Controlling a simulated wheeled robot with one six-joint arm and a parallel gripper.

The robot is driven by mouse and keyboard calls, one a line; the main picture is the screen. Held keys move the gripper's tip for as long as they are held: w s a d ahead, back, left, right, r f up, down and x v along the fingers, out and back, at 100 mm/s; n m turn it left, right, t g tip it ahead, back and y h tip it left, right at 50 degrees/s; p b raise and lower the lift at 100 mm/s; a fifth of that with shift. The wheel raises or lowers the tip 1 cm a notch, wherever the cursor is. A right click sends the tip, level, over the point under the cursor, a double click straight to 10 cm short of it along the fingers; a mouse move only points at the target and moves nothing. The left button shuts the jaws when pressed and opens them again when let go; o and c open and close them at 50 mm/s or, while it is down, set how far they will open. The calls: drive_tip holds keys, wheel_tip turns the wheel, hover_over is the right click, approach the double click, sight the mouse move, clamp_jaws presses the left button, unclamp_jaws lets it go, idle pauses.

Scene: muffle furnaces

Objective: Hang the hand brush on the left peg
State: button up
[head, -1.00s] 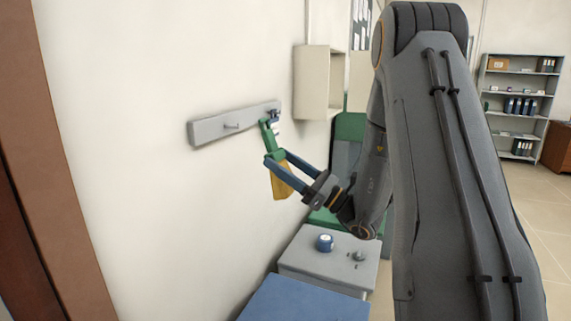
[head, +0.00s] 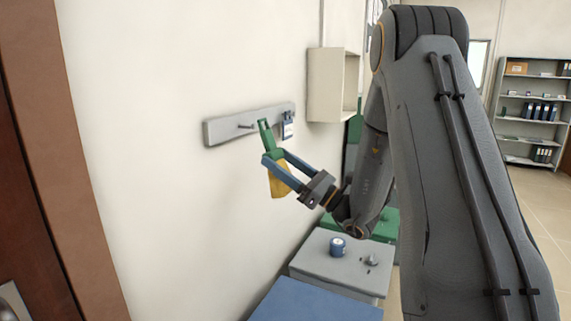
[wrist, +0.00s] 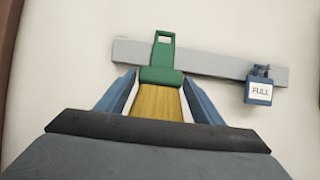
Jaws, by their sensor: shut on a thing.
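The hand brush has a green handle with a loop at its top (head: 268,141) and yellow bristles; it also shows in the wrist view (wrist: 161,76). My gripper (head: 274,160) is shut on the brush and holds it upright, handle up, in front of the wall. The grey peg rail (head: 222,131) is on the wall behind it. The left peg (head: 246,126) sticks out bare, a little left of the brush's loop in the head view. In the wrist view the handle covers part of the rail and the left peg cannot be seen.
A blue tag reading FULL (wrist: 260,90) hangs at the rail's right end. A cream wall cabinet (head: 324,85) is to the right.

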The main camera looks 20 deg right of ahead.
drive_tip(key=shift+w+a+b, duration=0.3)
drive_tip(key=shift+w+a, duration=1.05)
drive_tip(key=shift+w, duration=0.05)
drive_tip(key=shift+w+a, duration=0.1)
drive_tip(key=shift+c, duration=1)
drive_tip(key=shift+w+a+f, duration=0.2)
drive_tip(key=shift+w+a, duration=0.15)
drive_tip(key=shift+a, duration=0.05)
drive_tip(key=shift+w+a+f+b, duration=0.1)
drive_tip(key=shift+b, duration=0.2)
drive_tip(key=shift+f, duration=0.1)
drive_tip(key=o, duration=1.4)
drive_tip(key=shift+c, duration=0.2)
